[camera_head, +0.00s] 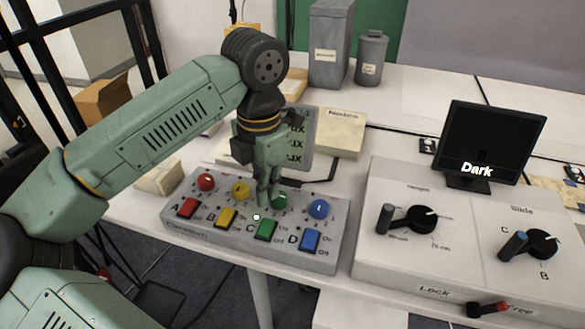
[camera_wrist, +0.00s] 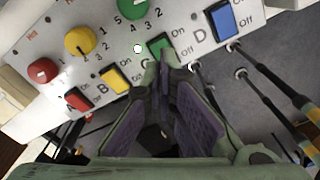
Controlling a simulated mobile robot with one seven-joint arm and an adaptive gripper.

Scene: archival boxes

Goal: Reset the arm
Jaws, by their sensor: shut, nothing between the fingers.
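My green arm reaches in from the left in the head view. My gripper (camera_head: 267,200) points down over the grey control panel (camera_head: 325,258), close to the green knob (camera_head: 279,201) and the green switch (camera_head: 265,229). It is shut and empty. In the wrist view my gripper (camera_wrist: 165,62) has its fingertips together beside the green switch (camera_wrist: 160,46); I cannot tell whether they touch the panel. The panel also carries red, yellow and blue knobs, with red, yellow and blue switches in front of them.
A second panel (camera_head: 374,258) with black dials stands on the right, with a small monitor (camera_head: 490,140) reading "Dark" behind it. A box (camera_head: 338,132), a tall grey container (camera_head: 329,45) and a grey canister (camera_head: 370,60) stand behind. The white table (camera_head: 420,85) is clear at the back.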

